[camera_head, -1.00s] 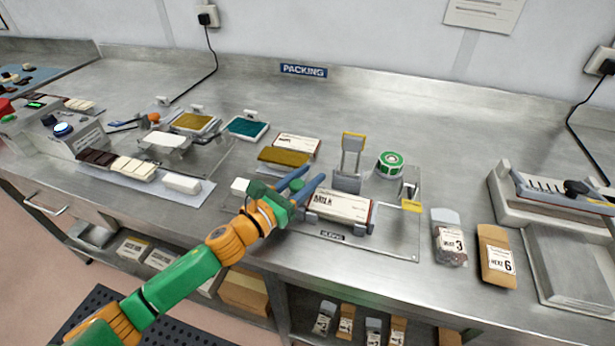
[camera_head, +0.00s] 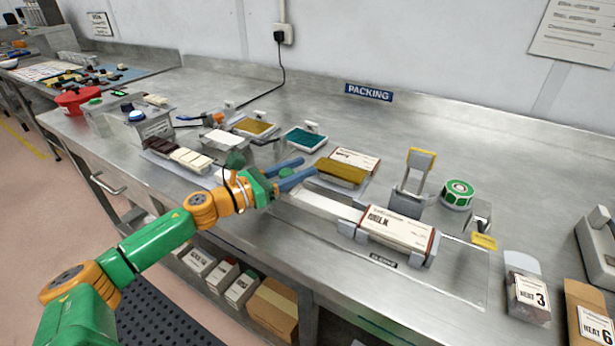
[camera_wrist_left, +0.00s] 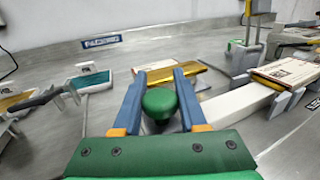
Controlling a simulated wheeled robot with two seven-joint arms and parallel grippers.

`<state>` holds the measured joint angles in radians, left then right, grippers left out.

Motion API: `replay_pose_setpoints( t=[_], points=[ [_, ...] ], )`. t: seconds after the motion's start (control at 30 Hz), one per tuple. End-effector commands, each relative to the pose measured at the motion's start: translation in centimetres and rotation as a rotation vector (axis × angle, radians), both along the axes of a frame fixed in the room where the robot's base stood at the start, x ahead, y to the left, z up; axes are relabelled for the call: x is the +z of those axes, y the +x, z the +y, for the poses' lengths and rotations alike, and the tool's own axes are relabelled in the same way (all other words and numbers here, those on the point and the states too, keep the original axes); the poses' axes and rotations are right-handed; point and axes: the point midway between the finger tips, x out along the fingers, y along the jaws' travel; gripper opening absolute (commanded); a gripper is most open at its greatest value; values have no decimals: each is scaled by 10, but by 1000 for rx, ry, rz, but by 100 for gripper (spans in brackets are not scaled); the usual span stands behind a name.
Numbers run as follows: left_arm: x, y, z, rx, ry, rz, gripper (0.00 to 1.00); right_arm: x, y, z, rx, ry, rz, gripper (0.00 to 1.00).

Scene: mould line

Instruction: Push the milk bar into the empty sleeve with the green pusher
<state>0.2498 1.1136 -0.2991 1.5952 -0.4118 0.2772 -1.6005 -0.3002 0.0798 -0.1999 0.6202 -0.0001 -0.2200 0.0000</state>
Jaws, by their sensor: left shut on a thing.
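The sleeve (camera_head: 398,230), a pale carton labelled MILK, lies between grey holders on the packing fixture. It also shows at the right of the left wrist view (camera_wrist_left: 287,72). A reddish-brown strip shows at its right end; I cannot make out the milk bar itself. A white strip (camera_head: 325,205) leads to the sleeve's left end. My left gripper (camera_head: 295,175) is left of the sleeve, apart from it. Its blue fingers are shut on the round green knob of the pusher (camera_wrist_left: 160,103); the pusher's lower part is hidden. My right gripper is not in view.
A grey upright with a yellow top (camera_head: 415,182) and a green-and-white roll (camera_head: 457,193) stand behind the sleeve. A gold block (camera_head: 341,170) lies behind the white strip. Packs labelled 3 (camera_head: 527,297) and 6 (camera_head: 590,318) are at right.

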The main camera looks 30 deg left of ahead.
Motion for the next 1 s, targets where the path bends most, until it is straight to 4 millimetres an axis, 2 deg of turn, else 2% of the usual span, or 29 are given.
replay_pose_setpoints(
  t=[0.27, 0.3, 0.37, 0.73, 1.0],
  points=[
    [2, 1, 2, 7, 3, -3, 0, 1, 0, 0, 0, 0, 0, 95],
    [2, 1, 2, 7, 3, -3, 52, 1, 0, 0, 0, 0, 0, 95],
    [2, 1, 2, 6, 3, -3, 68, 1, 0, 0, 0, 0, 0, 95],
    [0, -2, 3, 5, 2, -1, 70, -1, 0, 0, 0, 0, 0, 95],
    [-3, -25, 13, 4, 1, 3, 70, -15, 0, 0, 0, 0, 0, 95]
  ],
)
